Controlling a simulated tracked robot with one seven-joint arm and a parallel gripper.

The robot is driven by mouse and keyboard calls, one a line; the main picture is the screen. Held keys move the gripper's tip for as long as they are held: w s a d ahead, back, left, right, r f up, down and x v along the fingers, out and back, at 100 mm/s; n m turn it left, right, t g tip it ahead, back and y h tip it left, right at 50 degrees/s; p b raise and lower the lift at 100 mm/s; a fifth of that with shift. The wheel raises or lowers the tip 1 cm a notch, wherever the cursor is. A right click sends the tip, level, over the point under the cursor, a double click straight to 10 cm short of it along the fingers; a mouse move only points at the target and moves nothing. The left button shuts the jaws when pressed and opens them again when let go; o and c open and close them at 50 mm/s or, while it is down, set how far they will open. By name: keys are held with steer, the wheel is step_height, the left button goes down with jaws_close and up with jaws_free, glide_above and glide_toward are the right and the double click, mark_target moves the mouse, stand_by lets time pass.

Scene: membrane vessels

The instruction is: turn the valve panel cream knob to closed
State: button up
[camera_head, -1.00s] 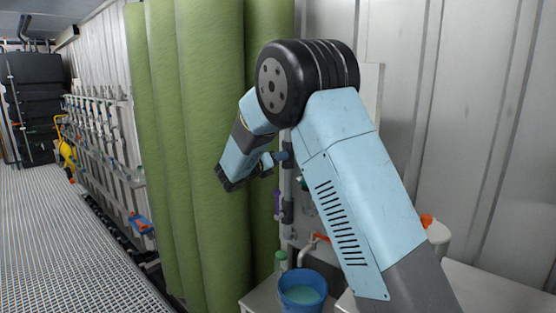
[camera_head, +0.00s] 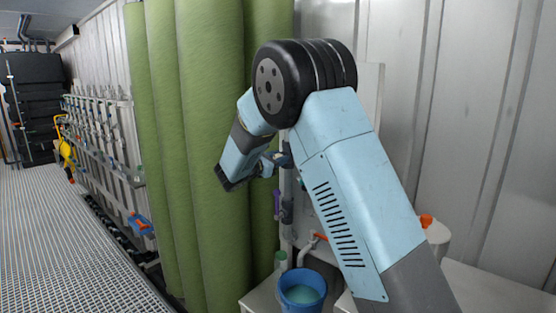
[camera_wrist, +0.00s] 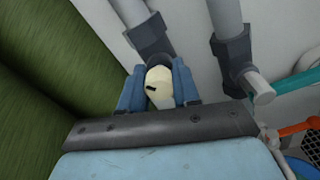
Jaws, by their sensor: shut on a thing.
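The cream knob (camera_wrist: 158,88) shows in the wrist view, with a small dark mark on its face. It sits at the end of a dark grey fitting on a grey pipe. My gripper (camera_wrist: 158,92) is shut on the knob, with one blue finger on its left side and one on its right. In the head view my gripper (camera_head: 272,163) reaches toward the valve panel (camera_head: 311,210) beside the green curtain. The knob is hidden there behind my arm and gripper.
Green curtain rolls (camera_head: 215,150) hang close on the left. A second pipe with a grey fitting (camera_wrist: 232,58) runs right of the knob. An orange-handled tap (camera_head: 319,237) sits above a blue bucket (camera_head: 302,289). A white container with an orange cap (camera_head: 427,221) stands right.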

steer(key=m, duration=0.7)
steer(key=shift+f, duration=0.15)
steer(key=m, duration=0.8)
steer(key=shift+f, duration=0.15)
steer(key=m, duration=0.5)
steer(key=shift+s+m, duration=0.1)
steer(key=shift+m, duration=0.3)
steer(key=m, duration=0.4)
steer(key=shift+m, duration=0.3)
steer(key=o, duration=0.8)
steer(key=shift+c, duration=0.2)
steer(key=o, duration=0.3)
